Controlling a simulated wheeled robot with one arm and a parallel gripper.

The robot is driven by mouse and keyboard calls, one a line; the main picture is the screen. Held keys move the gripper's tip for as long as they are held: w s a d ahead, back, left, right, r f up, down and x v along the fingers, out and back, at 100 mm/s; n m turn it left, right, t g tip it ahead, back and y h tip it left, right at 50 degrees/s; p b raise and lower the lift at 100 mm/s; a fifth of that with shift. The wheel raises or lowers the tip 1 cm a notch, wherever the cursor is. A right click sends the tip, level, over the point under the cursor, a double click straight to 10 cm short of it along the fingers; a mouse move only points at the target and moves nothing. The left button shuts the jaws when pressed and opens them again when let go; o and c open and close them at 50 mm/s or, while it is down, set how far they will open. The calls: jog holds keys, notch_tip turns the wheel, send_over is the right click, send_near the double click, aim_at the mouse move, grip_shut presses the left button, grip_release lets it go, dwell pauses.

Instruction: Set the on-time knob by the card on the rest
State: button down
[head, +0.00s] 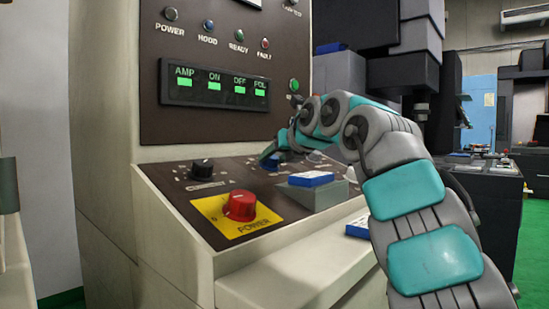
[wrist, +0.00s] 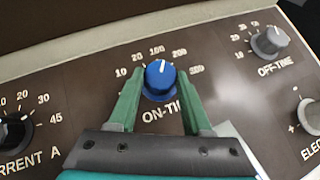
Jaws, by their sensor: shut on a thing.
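The blue on-time knob (wrist: 159,78) is in the middle of the wrist view, its white line pointing up, near the 100 on its printed scale. My gripper (wrist: 160,92) has its two green fingers on either side of the knob and is shut on it. In the head view my gripper (head: 271,160) reaches down to the sloping panel, and the arm partly hides the knobs there.
Beside it are the grey off-time knob (wrist: 270,42), the black current knob (wrist: 14,131) and a partly cut-off knob (wrist: 312,115). The red power knob (head: 240,206) stands on a yellow plate. Another blue card (head: 358,228) lies on the ledge. A lit display (head: 222,88) is above.

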jog(key=shift+d, duration=0.1)
jog(key=shift+w+d+r+n+g+y+p, duration=0.1)
jog(key=shift+n+g+y+p, duration=0.2)
jog(key=shift+n+y+p, duration=0.25)
jog(key=shift+w+d+n+g+y+p, duration=0.1)
jog(key=shift+n+g+y+p, duration=0.25)
jog(key=shift+n, duration=0.3)
jog(key=shift+n+g+y, duration=0.25)
jog(key=shift+n+y, duration=0.15)
jog(key=shift+n, duration=0.2)
jog(key=shift+s+a, duration=0.1)
jog(key=shift+c, duration=1.6)
grip_release()
jog(key=b+v, duration=0.1)
jog(key=v, duration=0.5)
jog(key=shift+s+d, duration=0.2)
jog(key=shift+d, duration=0.05)
jog(key=shift+s+d+r+b, duration=0.2)
jog(key=shift+s+d+b, duration=0.1)
jog(key=shift+s, duration=0.1)
